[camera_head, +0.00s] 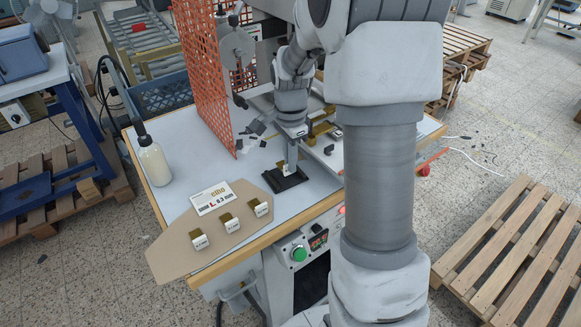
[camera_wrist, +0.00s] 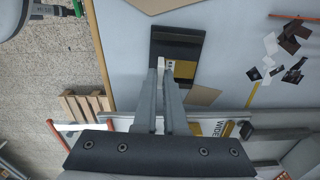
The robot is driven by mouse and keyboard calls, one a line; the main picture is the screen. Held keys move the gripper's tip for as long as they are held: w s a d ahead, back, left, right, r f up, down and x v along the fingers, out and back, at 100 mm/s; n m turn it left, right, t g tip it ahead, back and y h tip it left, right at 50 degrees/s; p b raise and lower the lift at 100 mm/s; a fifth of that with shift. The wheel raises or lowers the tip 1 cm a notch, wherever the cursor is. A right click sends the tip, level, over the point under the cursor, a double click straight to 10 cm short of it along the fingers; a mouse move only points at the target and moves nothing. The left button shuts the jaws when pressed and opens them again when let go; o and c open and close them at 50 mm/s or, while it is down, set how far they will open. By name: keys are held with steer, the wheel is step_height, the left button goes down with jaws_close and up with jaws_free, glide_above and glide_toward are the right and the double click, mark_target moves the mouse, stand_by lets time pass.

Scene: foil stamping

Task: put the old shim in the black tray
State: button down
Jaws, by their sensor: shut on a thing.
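The black tray (camera_head: 297,181) sits on the table below my gripper (camera_head: 289,166). It also shows in the wrist view (camera_wrist: 172,33), just beyond my fingertips. My gripper (camera_wrist: 160,68) is shut on the old shim, a small gold piece (camera_wrist: 186,69) with a white end. In the head view the shim (camera_head: 286,170) shows only as a small pale and gold patch at the tray. The fingers hide part of it. I cannot tell whether the shim touches the tray floor.
Several dark and white scraps (camera_head: 252,130) lie on the table behind the tray. Three tagged gold shims (camera_head: 231,222) and a white card (camera_head: 212,197) lie on a brown board (camera_head: 185,245) at front left. A bottle (camera_head: 153,162) stands at left. An orange mesh guard (camera_head: 203,75) rises behind.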

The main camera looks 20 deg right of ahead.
steer(key=shift+f, duration=1.3)
steer(key=shift+f, duration=0.1)
steer(key=shift+f, duration=0.15)
steer(key=c, duration=1)
jaws_free()
steer(key=shift+r, duration=0.2)
